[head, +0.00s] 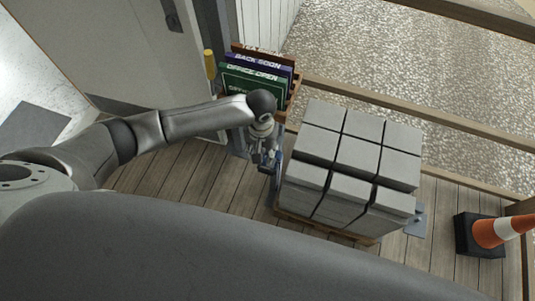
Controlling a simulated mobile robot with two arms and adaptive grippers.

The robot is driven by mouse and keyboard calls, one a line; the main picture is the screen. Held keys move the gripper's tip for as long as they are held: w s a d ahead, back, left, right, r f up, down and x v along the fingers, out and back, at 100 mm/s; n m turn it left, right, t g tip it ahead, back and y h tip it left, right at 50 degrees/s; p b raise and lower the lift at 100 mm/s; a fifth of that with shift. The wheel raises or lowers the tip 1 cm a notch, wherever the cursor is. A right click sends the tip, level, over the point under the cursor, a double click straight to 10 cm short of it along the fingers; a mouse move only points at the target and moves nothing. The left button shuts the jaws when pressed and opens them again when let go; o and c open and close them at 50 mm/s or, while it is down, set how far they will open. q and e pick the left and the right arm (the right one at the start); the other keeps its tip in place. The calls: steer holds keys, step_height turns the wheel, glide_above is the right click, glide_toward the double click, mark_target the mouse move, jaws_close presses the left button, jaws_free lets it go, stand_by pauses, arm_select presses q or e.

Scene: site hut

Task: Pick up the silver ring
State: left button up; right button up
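I cannot make out a silver ring in the head view; it may be hidden or too small to see. My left arm reaches in from the left. My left gripper (270,161) points down in the narrow space between the sign holder and the stack of grey blocks. Its fingers are small and dark against the deck and the block edge. I cannot tell whether they are open or shut, or whether they hold anything. My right gripper is out of view.
Grey blocks (371,157) are stacked on a pallet right of the gripper. A wooden holder with signs, including a green sign (250,83), stands behind it. An orange and white cone (490,233) stands far right. Plank deck (215,192) is clear below the arm. A door (125,43) is upper left.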

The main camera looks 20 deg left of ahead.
mark_target(265, 159)
arm_select(q)
steer(key=shift+w+d+f, duration=0.1)
steer(key=shift+f, duration=1)
steer(key=shift+w+d+f, duration=0.1)
steer(key=shift+w+f, duration=0.05)
steer(key=shift+f, duration=0.95)
steer(key=shift+w+d+f, duration=0.1)
steer(key=shift+f, duration=1)
jaws_close()
